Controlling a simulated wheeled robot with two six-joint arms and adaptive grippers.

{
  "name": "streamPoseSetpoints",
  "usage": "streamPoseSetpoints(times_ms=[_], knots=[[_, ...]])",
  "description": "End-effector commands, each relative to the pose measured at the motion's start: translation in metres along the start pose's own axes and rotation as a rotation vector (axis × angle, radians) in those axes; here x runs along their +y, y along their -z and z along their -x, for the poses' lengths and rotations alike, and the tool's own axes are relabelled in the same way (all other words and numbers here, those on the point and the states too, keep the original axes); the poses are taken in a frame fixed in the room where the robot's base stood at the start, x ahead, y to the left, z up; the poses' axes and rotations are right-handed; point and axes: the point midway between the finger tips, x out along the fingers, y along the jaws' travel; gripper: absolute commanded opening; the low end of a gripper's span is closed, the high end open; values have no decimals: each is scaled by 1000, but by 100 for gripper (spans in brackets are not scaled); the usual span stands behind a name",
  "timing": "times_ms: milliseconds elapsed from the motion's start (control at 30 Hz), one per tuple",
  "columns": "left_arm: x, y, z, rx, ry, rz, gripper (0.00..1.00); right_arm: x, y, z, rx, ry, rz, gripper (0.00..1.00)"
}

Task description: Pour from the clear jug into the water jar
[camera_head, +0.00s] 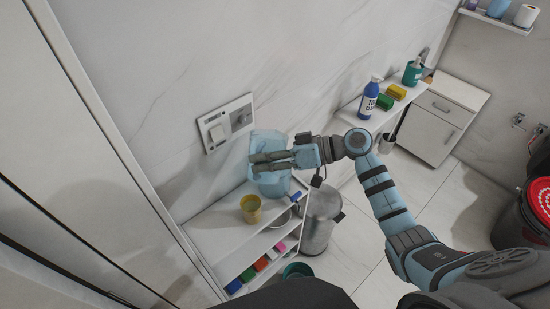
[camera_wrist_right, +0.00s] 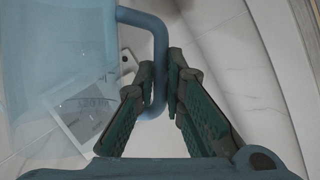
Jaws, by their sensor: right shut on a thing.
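The clear, blue-tinted jug (camera_head: 268,143) is in front of the marble wall, above or at the back of the white shelf unit. I cannot tell whether it touches the shelf top. My right gripper (camera_head: 262,161) crosses in front of it and hides its middle. In the right wrist view the fingers (camera_wrist_right: 170,92) are shut on the jug's bar-like handle (camera_wrist_right: 159,55), with the see-through body (camera_wrist_right: 60,60) to the left. A yellow open-topped container (camera_head: 251,215), possibly the water jar, stands upright on the shelf top, below and left of the jug. My left gripper is out of view.
A wall switch plate (camera_head: 227,123) is close left of the jug. A grey metal bin (camera_head: 320,222) stands right of the shelf unit (camera_head: 207,233). A blue spray bottle (camera_head: 370,98) and sponges (camera_head: 396,92) sit on a further shelf.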

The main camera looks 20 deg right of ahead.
Motion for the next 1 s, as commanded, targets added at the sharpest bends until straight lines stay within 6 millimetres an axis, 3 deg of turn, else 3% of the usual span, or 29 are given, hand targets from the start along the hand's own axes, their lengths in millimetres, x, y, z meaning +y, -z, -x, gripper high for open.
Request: streamPoseSetpoints(times_ms=[1000], knots=[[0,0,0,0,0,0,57,1,0,0,4,13,-25,0]])
